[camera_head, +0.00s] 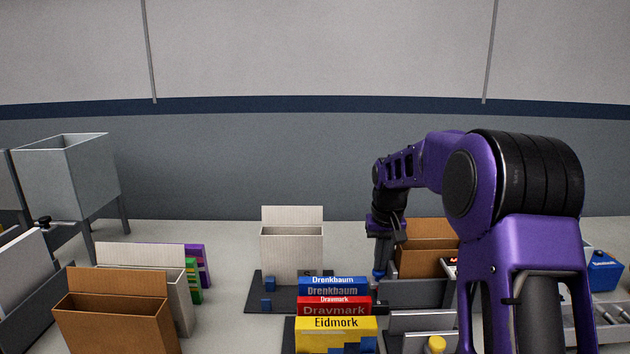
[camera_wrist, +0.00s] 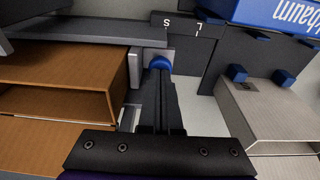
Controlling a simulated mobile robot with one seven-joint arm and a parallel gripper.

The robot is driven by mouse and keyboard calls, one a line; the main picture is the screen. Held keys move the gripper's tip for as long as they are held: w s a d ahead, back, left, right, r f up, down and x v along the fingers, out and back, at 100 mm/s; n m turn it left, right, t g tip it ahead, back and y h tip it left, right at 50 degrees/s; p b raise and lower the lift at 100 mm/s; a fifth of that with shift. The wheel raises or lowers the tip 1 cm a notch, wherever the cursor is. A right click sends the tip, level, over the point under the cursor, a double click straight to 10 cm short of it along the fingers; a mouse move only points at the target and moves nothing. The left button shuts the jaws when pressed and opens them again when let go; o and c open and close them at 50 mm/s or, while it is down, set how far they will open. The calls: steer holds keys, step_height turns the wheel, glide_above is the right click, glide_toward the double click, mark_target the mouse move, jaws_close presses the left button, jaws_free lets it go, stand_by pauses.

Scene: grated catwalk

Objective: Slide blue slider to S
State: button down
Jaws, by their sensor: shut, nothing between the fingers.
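The blue slider (camera_wrist: 159,62) shows in the wrist view as a round blue knob on a grey plate, right at the tips of my gripper (camera_wrist: 160,72). My gripper's dark fingers are closed together with nothing between them. They point at the knob and partly cover it; I cannot tell whether they touch it. The letter S (camera_wrist: 167,23) is on a dark strip just beyond the knob, with the letter L (camera_wrist: 200,28) to its right. In the head view my gripper (camera_head: 381,272) reaches down beside a brown box, with a bit of blue at its tip.
A brown open box (camera_wrist: 60,82) lies close left of the fingers in the wrist view. A light box (camera_wrist: 265,115) with blue blocks is at right. In the head view, Drenkbaum (camera_head: 334,288), Draymark (camera_head: 334,307) and Eidmork (camera_head: 336,330) boxes stand in front.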

steer(key=shift+f, duration=0.1)
step_height(320, 180, up, 6)
steer(key=p, duration=0.5)
stand_by(0.4)
